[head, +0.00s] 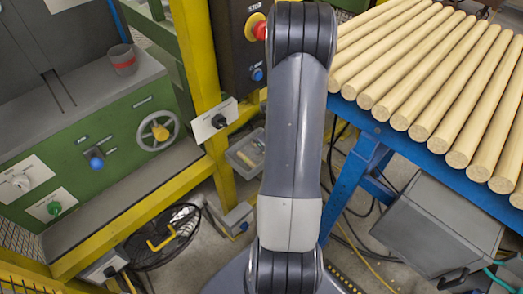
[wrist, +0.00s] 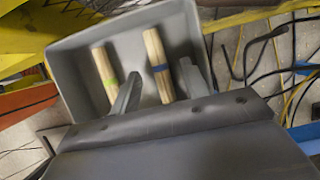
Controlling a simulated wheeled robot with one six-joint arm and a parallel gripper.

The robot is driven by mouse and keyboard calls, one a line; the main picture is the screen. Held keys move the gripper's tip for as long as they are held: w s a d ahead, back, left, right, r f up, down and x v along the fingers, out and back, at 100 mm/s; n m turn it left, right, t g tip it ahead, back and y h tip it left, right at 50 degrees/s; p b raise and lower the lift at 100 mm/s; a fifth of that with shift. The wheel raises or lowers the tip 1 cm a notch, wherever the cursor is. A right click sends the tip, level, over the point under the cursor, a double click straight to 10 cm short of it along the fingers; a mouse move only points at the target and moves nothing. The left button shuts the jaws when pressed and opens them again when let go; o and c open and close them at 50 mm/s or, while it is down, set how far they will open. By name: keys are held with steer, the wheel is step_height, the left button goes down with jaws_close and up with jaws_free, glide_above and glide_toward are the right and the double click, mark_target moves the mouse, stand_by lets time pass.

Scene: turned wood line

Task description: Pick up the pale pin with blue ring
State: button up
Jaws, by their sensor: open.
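The pale pin with a blue ring (wrist: 155,50) lies in a grey bin (wrist: 68,58) in the wrist view. A second pale pin, with a green ring (wrist: 101,60), lies to its left in the same bin. My gripper (wrist: 160,80) is open, with one finger to each side of the blue-ringed pin in the picture. The left finger also sits between the two pins. I cannot tell whether either finger touches a pin. The lower ends of the pins are hidden by my gripper. In the head view my arm hides my gripper.
A blue stand (head: 358,178) with several wooden rods (head: 430,85) is at the right. A green machine (head: 85,140) is at the left. Cables (wrist: 262,45) lie right of the bin.

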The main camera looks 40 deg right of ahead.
steer(key=shift+w+f, duration=0.2)
steer(key=shift+f, duration=0.4)
steer(key=shift+c, duration=0.5)
jaws_close()
